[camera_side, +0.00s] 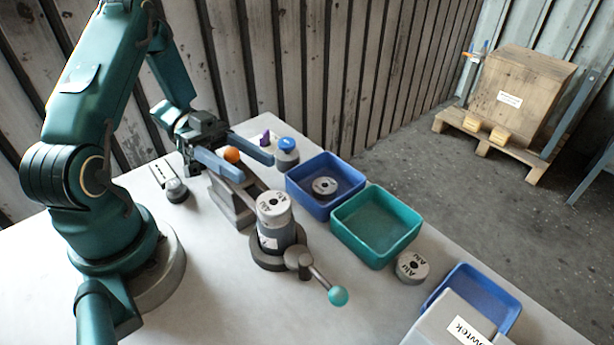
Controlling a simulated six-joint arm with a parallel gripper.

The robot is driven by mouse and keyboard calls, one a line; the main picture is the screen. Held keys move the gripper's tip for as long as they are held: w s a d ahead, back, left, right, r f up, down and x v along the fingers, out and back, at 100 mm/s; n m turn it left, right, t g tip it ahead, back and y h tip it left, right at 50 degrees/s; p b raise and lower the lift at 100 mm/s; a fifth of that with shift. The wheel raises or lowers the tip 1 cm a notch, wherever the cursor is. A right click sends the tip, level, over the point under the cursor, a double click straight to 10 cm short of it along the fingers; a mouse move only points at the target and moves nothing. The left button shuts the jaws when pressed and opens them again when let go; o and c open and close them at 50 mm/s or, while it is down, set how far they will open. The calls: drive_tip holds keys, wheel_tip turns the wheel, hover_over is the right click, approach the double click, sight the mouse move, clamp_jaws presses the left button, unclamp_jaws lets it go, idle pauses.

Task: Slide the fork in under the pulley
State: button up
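The pulley (273,205) is a light grey, marked disc on top of an upright dark cylinder in a round base. What looks like the fork is a grey bar (252,184) on a grey block (231,203), with an orange ball (232,155) near its far end. It points toward the pulley; its front end is partly hidden, so I cannot tell whether it touches. My gripper (257,170) has two long blue-grey fingers, spread apart, one on each side of the orange ball. I see no contact with the ball. The fingertips are apart from the pulley.
A lever with a teal ball (338,295) sticks out in front of the pulley stand. To the right are a blue bin (298,190) holding a disc, a teal bin (345,240) and a loose disc (411,267). A blue-topped cylinder (286,151) stands behind the fingers.

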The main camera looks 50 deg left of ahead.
drive_tip(key=shift+s+a, duration=0.25)
drive_tip(key=shift+a, duration=1)
drive_tip(key=shift+s+a, duration=0.25)
drive_tip(key=shift+a, duration=1)
